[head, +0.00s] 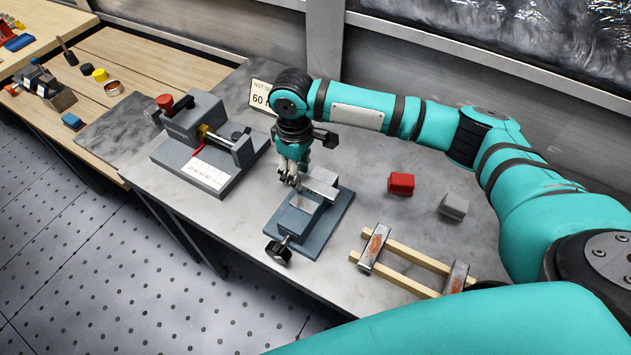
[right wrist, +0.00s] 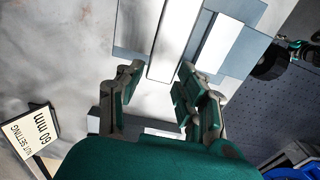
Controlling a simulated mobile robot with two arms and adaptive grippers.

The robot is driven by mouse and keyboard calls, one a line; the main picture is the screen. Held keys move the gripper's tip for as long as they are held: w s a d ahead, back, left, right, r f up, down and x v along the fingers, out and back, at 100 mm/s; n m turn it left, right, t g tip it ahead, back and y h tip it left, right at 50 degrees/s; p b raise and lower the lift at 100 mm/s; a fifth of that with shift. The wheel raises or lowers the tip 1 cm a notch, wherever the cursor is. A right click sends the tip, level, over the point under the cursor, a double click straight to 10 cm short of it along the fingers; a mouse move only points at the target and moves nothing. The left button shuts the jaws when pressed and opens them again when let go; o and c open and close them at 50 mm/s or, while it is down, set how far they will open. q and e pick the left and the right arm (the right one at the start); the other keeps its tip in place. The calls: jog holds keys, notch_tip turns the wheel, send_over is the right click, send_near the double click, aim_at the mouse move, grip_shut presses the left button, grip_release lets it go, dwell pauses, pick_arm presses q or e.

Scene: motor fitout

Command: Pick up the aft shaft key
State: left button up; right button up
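I cannot make out for certain which part is the aft shaft key. My right gripper (head: 289,182) points down over the far end of a blue-grey vise (head: 337,217) on the grey bench. In the right wrist view its two fingers (right wrist: 158,88) are apart, with nothing clearly held. A long pale metal bar (right wrist: 176,38) lies at the vise, just beyond and between the fingertips. Whether they touch it, I cannot tell. A pale block (head: 320,184) sits by the gripper. The head view does not show my left gripper; a small teal and dark part at the wrist view's right edge is unclear.
A black knob (head: 278,250) sticks out at the vise's front. A fixture (head: 215,178) with a red knob stands left. Two metal blocks (head: 375,248) lie across wooden rails (head: 413,257) at right. A red block (head: 401,183) and a grey block (head: 454,206) lie behind them.

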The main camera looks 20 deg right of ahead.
jog(key=shift+f, duration=0.55)
grip_shut()
jog(key=shift+r, duration=0.15)
